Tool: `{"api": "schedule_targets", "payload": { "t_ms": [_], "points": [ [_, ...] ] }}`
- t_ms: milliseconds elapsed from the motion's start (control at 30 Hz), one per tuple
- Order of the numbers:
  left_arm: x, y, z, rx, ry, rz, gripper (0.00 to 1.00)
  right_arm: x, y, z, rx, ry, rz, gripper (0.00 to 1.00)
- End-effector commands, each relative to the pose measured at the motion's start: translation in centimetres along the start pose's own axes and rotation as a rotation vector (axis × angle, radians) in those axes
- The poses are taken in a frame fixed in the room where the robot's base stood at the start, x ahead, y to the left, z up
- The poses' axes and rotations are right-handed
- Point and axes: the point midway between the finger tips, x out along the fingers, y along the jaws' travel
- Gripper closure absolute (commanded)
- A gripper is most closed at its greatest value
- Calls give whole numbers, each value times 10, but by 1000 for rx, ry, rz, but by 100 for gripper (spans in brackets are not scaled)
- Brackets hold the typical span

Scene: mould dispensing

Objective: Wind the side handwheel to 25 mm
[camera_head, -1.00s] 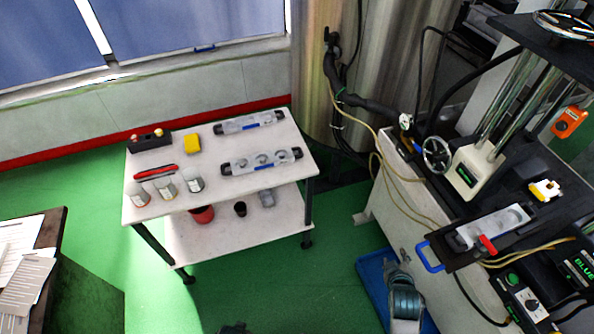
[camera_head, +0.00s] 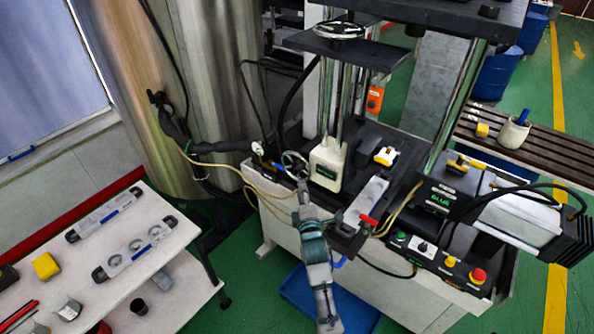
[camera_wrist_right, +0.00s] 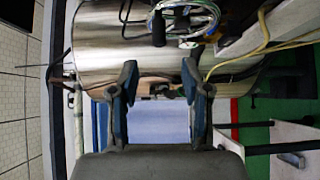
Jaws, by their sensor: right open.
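The side handwheel (camera_head: 294,165) is a small spoked wheel with a light rim, on the left side of the machine (camera_head: 370,160) in the head view. My right gripper (camera_head: 303,192) is just below it in that picture, its arm rising from the bottom edge. I cannot tell whether it touches the wheel. In the right wrist view my right gripper (camera_wrist_right: 160,78) has its fingers wide apart with nothing between them. My left gripper is out of view.
A black hose (camera_head: 215,147) and yellow cables (camera_head: 225,165) run close left of the handwheel. A control box (camera_head: 440,262) is at the machine's front. A white cart (camera_head: 150,270) stands left.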

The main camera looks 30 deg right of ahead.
Motion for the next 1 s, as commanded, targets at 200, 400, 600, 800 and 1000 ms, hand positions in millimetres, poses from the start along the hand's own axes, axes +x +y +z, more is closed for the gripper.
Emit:
{"api": "schedule_targets", "payload": {
  "t_ms": [200,400,600,800,1000],
  "points": [
    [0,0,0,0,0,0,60,54,1,0,1,-1,1,52],
    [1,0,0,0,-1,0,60,91,0,0,1,0,0,52],
    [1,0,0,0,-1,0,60,108,0,1,1,0,0,52],
    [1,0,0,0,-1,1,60,110,0,1,0,0,0,52],
    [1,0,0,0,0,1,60,110,0,0,0,0,0,75]
  ]
}}
